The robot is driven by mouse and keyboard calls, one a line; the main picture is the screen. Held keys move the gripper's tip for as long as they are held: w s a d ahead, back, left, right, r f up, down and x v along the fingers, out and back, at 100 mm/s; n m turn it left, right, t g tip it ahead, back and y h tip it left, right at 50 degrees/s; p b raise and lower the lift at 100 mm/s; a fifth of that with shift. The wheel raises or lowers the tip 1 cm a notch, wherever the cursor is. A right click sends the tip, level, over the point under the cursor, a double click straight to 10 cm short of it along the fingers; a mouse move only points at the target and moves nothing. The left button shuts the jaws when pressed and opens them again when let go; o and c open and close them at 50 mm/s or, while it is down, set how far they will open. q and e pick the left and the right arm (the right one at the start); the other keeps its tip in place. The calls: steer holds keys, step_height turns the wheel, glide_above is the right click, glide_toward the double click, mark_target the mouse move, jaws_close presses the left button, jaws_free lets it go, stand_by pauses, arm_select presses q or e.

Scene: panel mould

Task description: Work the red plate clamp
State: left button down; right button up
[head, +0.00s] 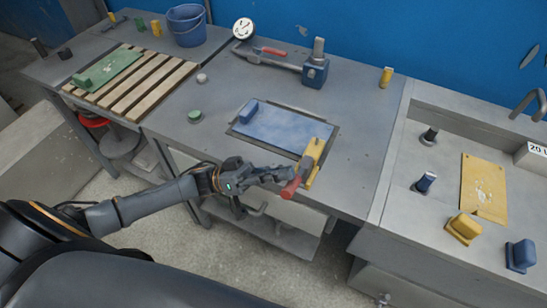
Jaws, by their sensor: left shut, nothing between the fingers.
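The red plate clamp shows as a red handle (290,188) at the front right corner of the blue panel plate (278,130). A yellow bracket (316,150) stands beside it on the plate's right edge. My left gripper (284,175) is shut and empty, with its fingertips right at the red handle. I cannot tell whether they touch it. The gripper and the bracket partly hide the clamp's base. My right gripper is not in view.
A blue block with a post (316,70) and a dial gauge (243,29) stand behind the plate. A green knob (194,116) is to its left. A slatted wooden rack (150,88) and blue bucket (187,25) are farther left. A sink counter (400,200) is at right.

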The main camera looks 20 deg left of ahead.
arm_select(q)
steer(key=shift+s+f, duration=0.15)
steer(key=shift+f, duration=0.2)
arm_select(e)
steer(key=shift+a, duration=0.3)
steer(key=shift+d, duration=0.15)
